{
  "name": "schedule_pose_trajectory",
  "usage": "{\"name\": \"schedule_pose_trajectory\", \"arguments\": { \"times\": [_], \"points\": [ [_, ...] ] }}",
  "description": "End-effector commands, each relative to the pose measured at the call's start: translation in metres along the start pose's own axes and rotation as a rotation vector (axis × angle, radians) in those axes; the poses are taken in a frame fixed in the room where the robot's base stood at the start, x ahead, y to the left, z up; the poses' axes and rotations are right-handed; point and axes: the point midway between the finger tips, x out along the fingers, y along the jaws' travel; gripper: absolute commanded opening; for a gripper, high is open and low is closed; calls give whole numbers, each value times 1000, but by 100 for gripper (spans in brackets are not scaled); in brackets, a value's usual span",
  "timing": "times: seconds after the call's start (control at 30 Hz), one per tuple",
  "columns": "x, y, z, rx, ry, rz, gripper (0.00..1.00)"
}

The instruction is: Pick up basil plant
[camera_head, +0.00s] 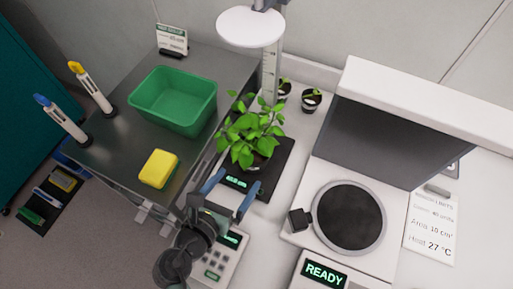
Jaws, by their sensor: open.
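The basil plant (250,133) is a leafy green plant in the middle of the camera_head view. It stands on a black scale (280,165) with a green lit display; its pot is mostly hidden by leaves. My gripper (230,182) is just in front of the plant, below it in the picture.
A height gauge with a white disc (249,27) stands behind the plant. Two small potted seedlings (311,99) are at the back. A green bin (174,101) and yellow sponge (158,169) lie left on a metal table. A device (323,273) reading READY, with a round dark plate, stands right.

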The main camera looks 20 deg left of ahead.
Motion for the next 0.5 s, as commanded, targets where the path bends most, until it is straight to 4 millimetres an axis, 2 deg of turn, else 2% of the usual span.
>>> {"name": "schedule_pose_trajectory", "arguments": {
  "times": [0.03,0.13,0.37,0.5],
  "points": [
    [12,-1,1,1,-2,-4,100],
    [28,0,1,2,-1,-2,100],
    [47,0,1,2,-1,-1,100],
    [64,-2,4,4,-1,-3,100]
  ]
}}
